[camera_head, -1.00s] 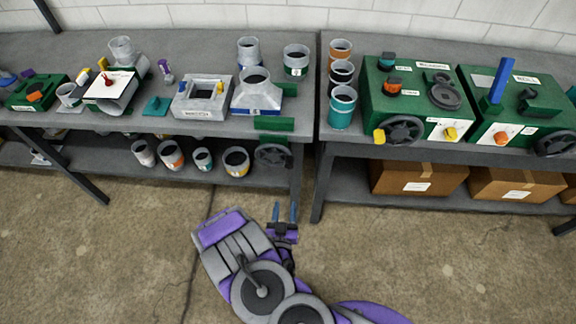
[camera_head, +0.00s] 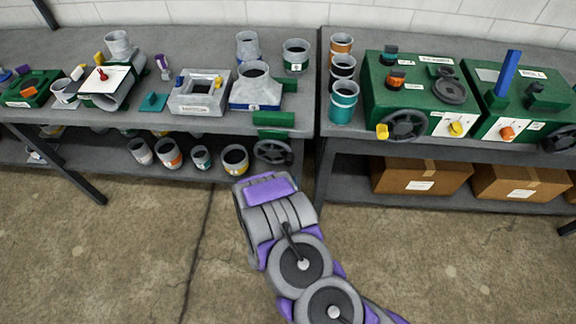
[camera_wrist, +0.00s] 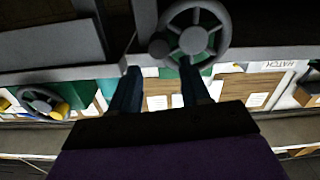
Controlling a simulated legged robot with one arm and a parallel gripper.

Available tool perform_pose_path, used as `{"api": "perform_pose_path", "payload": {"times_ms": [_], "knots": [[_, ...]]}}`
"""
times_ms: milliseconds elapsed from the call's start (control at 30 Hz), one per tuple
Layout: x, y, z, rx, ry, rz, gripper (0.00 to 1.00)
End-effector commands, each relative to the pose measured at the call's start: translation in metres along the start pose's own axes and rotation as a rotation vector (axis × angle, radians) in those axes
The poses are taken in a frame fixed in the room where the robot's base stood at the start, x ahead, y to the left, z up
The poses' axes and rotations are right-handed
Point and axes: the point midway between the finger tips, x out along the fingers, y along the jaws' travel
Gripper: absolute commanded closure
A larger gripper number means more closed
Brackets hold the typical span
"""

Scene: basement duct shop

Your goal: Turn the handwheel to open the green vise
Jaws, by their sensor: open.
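The green vise (camera_head: 273,119) is at the front edge of the left bench, near its right end. Its two green jaw bars show one in front of the other. Its dark grey spoked handwheel (camera_head: 273,151) hangs just below the bench edge. In the wrist view the handwheel (camera_wrist: 194,40) is at top centre, with a dark round knob on its rim at the left. My gripper (camera_wrist: 158,85) is open, its two dark blue fingers apart and pointing toward the wheel. I cannot tell whether a finger touches it. In the head view my arm hides the gripper.
The right bench carries green machines with another handwheel (camera_head: 404,125), which has a yellow knob beside it. Cardboard boxes (camera_head: 420,178) and several cans (camera_head: 235,159) stand on the lower shelves. A bench leg (camera_head: 323,185) is right of my arm. The floor in front is clear.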

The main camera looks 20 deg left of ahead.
Motion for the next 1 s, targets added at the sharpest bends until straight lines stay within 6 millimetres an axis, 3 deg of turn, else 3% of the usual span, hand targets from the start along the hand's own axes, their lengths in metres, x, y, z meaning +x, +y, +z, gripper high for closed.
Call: {"api": "perform_pose_path", "payload": {"times_ms": [600, 1000], "knots": [[0.076, 0.002, -0.001, -0.001, -0.002, 0.003, 0.54], [0.088, 0.000, 0.000, -0.001, 0.000, 0.000, 0.54]]}}
